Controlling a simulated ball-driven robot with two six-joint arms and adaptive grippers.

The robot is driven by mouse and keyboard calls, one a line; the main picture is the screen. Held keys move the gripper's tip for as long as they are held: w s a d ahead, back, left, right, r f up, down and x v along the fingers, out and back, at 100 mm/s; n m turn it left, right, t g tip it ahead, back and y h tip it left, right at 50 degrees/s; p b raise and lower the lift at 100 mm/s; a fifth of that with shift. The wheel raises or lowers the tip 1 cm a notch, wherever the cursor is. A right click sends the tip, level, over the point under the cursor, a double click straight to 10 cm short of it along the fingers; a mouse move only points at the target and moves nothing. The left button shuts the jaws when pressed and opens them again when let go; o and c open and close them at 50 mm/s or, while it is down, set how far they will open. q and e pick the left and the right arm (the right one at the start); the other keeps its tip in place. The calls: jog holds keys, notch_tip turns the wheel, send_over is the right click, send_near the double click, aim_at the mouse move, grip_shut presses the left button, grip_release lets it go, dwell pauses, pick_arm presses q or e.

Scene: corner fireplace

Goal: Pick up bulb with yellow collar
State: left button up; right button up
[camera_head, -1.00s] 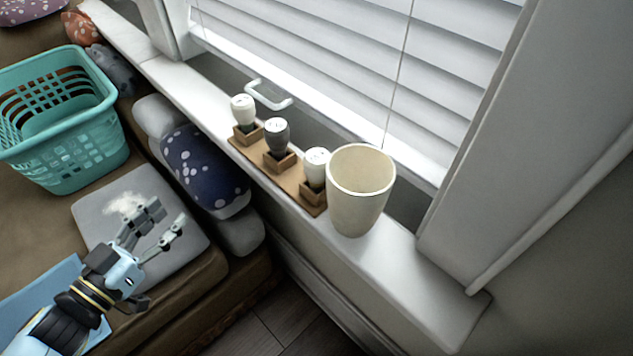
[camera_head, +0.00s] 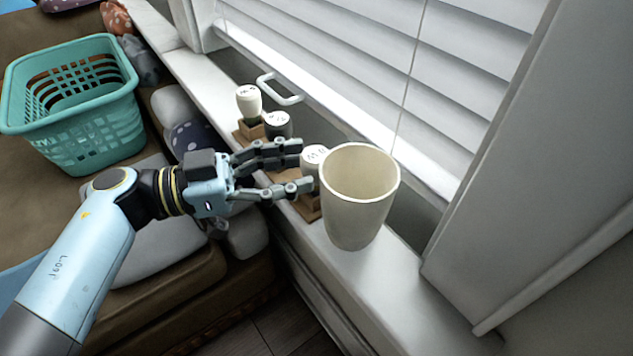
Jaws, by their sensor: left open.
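Three bulb-like things stand upright in small wooden holders on a wooden board on the windowsill: a white one (camera_head: 249,101) at the far end, a dark grey one (camera_head: 278,124) in the middle, and a white one (camera_head: 313,158) nearest the cream cup. I cannot make out a yellow collar on any of them; their lower parts are in the holders or behind my gripper. My left gripper (camera_head: 301,166) is open, its fingers pointing right, with the tips close to the nearest white bulb. I cannot tell whether they touch it. My right gripper is not in view.
The cream cup (camera_head: 355,210) stands right beside the nearest bulb. The window blind (camera_head: 370,60) and a white handle (camera_head: 279,90) are behind the row. A teal basket (camera_head: 95,125) sits on the brown couch at left. The sill right of the cup is clear.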

pick_arm(q)
jog(key=shift+x, duration=0.85)
jog(key=c, duration=0.8)
